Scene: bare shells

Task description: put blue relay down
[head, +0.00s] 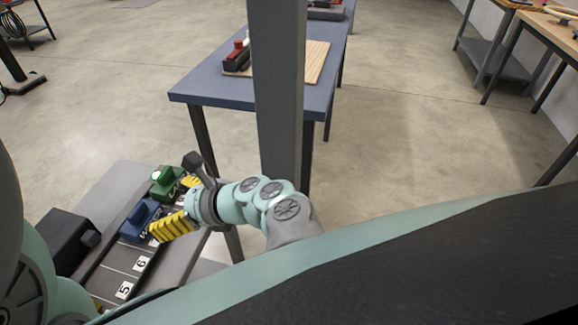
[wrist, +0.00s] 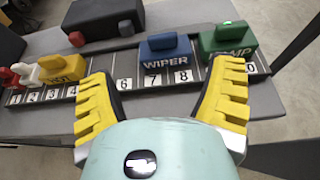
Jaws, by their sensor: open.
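The blue relay (wrist: 167,48), marked WIPER, stands upright on the numbered rail (wrist: 125,66), behind labels 7 and 8. In the head view the blue relay (head: 140,221) is on the rail beside the green one. My gripper (wrist: 164,74) is open, with its yellow fingers spread in front of the blue relay, one toward each side. Nothing is between the fingers, and they look apart from the relay. In the head view my gripper (head: 170,208) is over the rail's right edge. Whether the relay is fully seated cannot be told.
A green relay (wrist: 228,38) stands right of the blue one, partly hidden by the right finger. A yellow relay (wrist: 62,68) and red and white pieces are at the left. A dark block (wrist: 103,20) lies behind the rail. A blue table (head: 212,82) stands beyond.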

